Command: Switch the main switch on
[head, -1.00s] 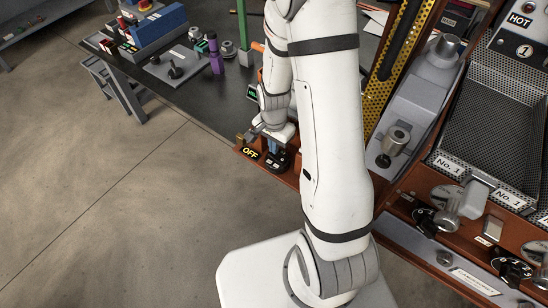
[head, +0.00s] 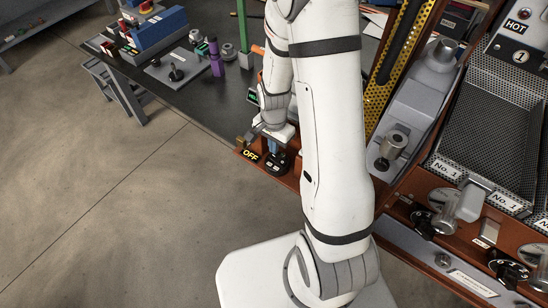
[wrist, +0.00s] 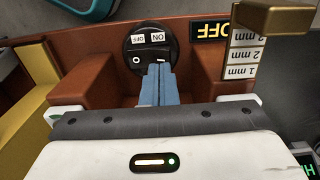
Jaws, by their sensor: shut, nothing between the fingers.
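The main switch (wrist: 137,47) is a round black disc with white ON and OFF labels, set in a reddish-brown panel. In the wrist view its lettering is upside down. In the head view the switch (head: 279,163) is partly covered by my gripper. My gripper (wrist: 158,68) is shut, its blue fingers together and empty. The fingertips are over the edge of the disc, on the side away from the labels; I cannot tell whether they touch it. A small display (wrist: 210,31) beside the switch reads OFF in yellow; it also shows in the head view (head: 250,155).
Raised brown blocks (wrist: 83,88) flank the fingers closely. A brass piece (wrist: 272,18) and a plate with mm marks (wrist: 244,47) stand close by. A dark bench (head: 205,105) lies behind in the head view. Roaster trays and knobs (head: 508,272) are on the right.

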